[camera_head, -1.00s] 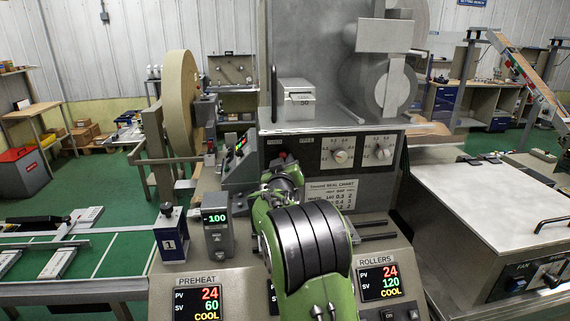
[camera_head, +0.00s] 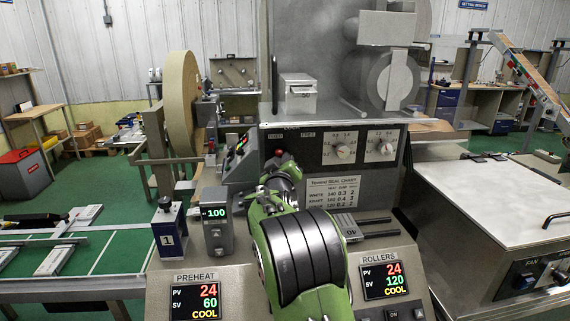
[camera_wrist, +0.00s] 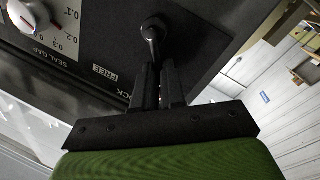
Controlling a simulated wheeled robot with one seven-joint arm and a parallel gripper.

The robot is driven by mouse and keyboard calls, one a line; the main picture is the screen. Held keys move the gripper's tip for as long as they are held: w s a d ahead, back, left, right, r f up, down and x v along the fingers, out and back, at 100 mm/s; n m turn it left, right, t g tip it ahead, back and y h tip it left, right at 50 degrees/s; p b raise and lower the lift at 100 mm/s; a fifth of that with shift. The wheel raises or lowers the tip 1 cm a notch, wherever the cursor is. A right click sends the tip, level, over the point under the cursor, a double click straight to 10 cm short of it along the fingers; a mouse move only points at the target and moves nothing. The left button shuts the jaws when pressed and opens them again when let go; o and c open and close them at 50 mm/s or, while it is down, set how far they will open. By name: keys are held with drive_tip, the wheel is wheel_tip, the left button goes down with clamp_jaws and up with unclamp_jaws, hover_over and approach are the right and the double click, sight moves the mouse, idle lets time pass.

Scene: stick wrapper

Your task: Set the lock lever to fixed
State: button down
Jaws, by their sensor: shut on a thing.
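The lock lever (camera_wrist: 156,42) runs from a dark round pivot on the front panel down between the fingers of my gripper (camera_wrist: 160,78) in the wrist view. My gripper is shut on it. In the head view a small red knob (camera_head: 279,153) shows just beyond my gripper (camera_head: 282,172), below the FIXED label (camera_head: 276,136). The FREE label (camera_head: 307,135) is to its right. In the wrist view the FREE label (camera_wrist: 106,70) appears upside down, left of the lever. My arm hides much of the gripper in the head view, and the lever's exact angle is unclear there.
A seal gap dial (camera_head: 343,150) and a second dial (camera_head: 382,148) sit right of the lever. A seal chart (camera_head: 332,188) is below them. Preheat (camera_head: 196,302) and rollers (camera_head: 384,281) displays flank my arm.

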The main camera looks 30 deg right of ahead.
drive_tip(key=c, duration=1.2)
unclamp_jaws()
drive_tip(key=shift+w+a+r, duration=0.15)
drive_tip(key=shift+a+r, duration=0.05)
drive_tip(key=shift+r, duration=0.2)
drive_tip(key=shift+a, duration=0.1)
drive_tip(key=shift+f, duration=0.1)
drive_tip(key=b+v, duration=0.4)
drive_tip(key=v, duration=1.1)
drive_tip(key=shift+s+a+f, duration=0.1)
drive_tip(key=shift+s+f, duration=0.05)
drive_tip(key=shift+s, duration=0.25)
drive_tip(key=shift+s, duration=0.1)
